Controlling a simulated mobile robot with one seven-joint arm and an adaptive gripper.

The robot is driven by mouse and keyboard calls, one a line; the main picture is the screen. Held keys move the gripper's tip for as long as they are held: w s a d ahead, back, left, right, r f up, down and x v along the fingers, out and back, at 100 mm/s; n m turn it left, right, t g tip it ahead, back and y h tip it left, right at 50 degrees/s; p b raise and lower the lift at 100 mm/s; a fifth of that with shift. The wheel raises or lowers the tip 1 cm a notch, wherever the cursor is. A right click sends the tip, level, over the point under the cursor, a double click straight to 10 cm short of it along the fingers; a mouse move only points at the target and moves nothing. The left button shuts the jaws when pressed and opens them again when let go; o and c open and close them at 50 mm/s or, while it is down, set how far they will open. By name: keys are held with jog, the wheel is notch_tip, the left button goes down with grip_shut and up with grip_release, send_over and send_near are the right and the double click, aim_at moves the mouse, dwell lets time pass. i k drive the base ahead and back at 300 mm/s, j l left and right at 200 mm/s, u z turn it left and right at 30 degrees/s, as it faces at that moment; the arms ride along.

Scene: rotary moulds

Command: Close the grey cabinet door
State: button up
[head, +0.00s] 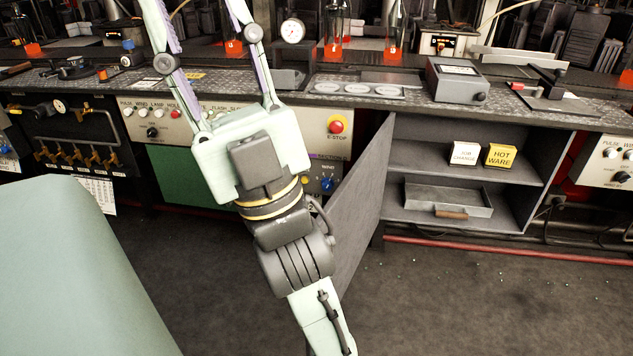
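The grey cabinet door (362,205) stands open, swung out toward me from the left side of the cabinet (459,218). The cabinet's two shelf levels are exposed. My wrist and forearm cover the door's left part; I cannot tell whether they touch it. My gripper (204,22) is to the upper left of the door, pointing up the picture over the bench. Its two fingers are spread wide with nothing seen between them. Their tips are cut off by the top edge.
Inside the cabinet are a white sign (464,154), a yellow "HOT WARE" sign (501,156) and a grey tray (448,199). A red E-stop panel (337,125) is left of the door. The floor (470,300) before the cabinet is mostly clear, with small specks.

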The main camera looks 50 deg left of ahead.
aim_at(353, 210)
jog(key=j+u, duration=0.2)
jog(key=j, duration=1)
jog(key=i+j, duration=0.3)
jog(key=j, duration=0.25)
jog(key=k+j+z, duration=0.1)
jog(key=j, duration=0.3)
jog(key=k+j, duration=0.35)
jog(key=k+j+z, duration=0.15)
jog(key=j, duration=0.3)
jog(key=k, duration=0.1)
